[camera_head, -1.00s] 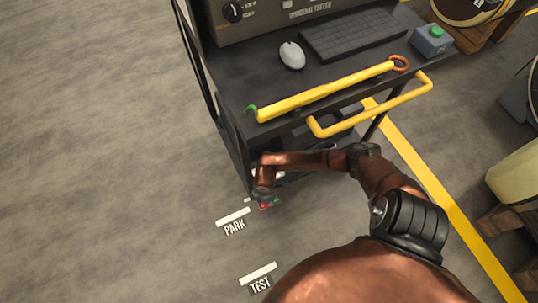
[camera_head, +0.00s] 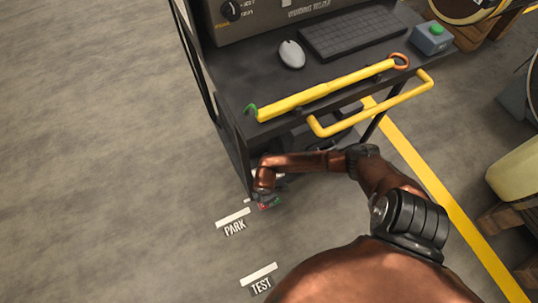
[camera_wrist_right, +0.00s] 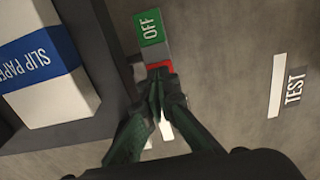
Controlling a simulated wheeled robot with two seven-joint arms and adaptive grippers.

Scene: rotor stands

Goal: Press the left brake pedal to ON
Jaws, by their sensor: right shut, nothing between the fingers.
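The brake pedal (camera_wrist_right: 152,46) is a small grey rocker with a green end marked OFF and a red end. In the right wrist view, the red end (camera_wrist_right: 160,65) lies right at my fingertips, which cover part of it. Any lettering on the red end is hidden. My right gripper (camera_wrist_right: 158,80) is shut and empty, pointing down at that end; I cannot tell whether it touches. In the head view, the pedal (camera_head: 277,200) sits low by the cart's front leg, partly hidden by my right gripper (camera_head: 264,199). My left gripper is out of view.
The dark cart (camera_head: 235,90) stands over the pedal, with a yellow bar (camera_head: 325,90) on top and a yellow handle (camera_head: 375,110) jutting out. A white SLIP PAPER box (camera_wrist_right: 48,65) is beside the pedal. Floor marks PARK (camera_head: 234,227) and TEST (camera_head: 261,285) lie on open floor.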

